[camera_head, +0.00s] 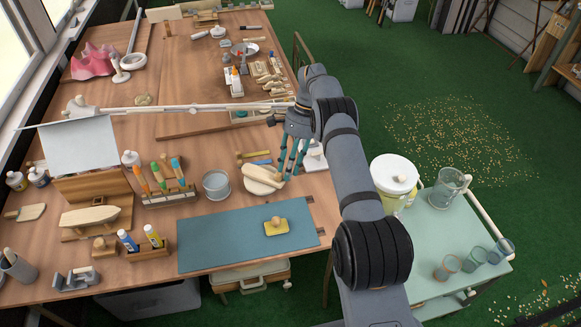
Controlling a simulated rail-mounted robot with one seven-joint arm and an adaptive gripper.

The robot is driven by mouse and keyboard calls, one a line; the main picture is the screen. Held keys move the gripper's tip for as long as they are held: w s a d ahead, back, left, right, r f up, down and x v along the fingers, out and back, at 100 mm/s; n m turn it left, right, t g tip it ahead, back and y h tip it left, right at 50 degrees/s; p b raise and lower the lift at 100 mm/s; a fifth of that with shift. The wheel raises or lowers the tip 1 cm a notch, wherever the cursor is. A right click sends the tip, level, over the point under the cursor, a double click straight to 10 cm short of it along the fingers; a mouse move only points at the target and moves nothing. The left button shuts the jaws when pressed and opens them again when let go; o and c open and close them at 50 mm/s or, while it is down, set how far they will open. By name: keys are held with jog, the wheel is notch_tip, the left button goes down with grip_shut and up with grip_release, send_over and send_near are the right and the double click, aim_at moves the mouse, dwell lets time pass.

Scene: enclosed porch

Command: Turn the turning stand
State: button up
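A round pale stand (258,188), which looks like the turning stand, sits on the wooden bench behind the blue-green mat. A light, elongated wooden piece (259,174) lies across its top, pointing toward the lower right. My gripper (288,173) reaches down at the stand's right side, with its teal fingers apart. The fingertips are close to the right end of the wooden piece. I cannot tell whether they touch it or the stand. The far side of the fingers is hidden.
The blue-green mat (220,240) in front holds a yellow block (276,228). A mallet (252,154) lies behind. A side table (432,238) with a pitcher and glasses is at right.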

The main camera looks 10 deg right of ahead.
jog(key=shift+o, duration=0.3)
jog(key=shift+d, duration=0.1)
jog(key=shift+r, duration=0.3)
notch_tip(320, 180, up, 9)
jog(key=shift+r, duration=0.15)
jog(key=shift+c, duration=0.4)
